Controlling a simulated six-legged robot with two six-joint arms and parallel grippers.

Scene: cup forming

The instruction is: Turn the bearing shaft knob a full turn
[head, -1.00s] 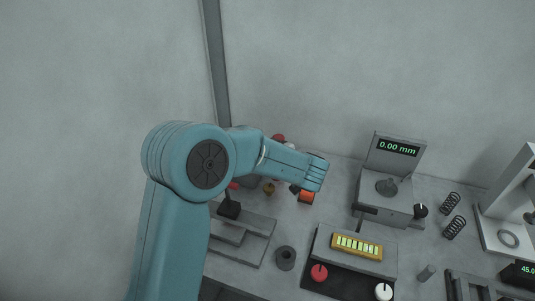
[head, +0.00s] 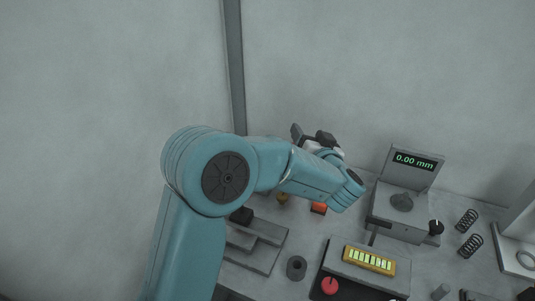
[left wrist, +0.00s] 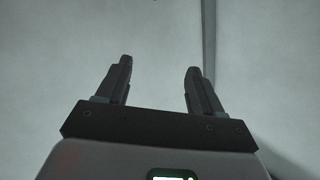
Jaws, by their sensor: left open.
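A black knob (head: 436,228) with a white mark sits at the right side of the grey device reading "0.00 mm" (head: 408,219). A red knob (head: 329,286) stands on the dark panel in front of the yellow level-bar block (head: 369,260). I cannot tell which knob belongs to the bearing shaft. My left gripper (head: 313,135) is raised behind my forearm, apart from both knobs. In the left wrist view its two fingers (left wrist: 158,82) are spread, with only grey wall between them. My right gripper does not show.
Springs (head: 468,232) lie right of the device. An orange-red piece (head: 319,208) lies below my forearm. The wall is close behind the bench.

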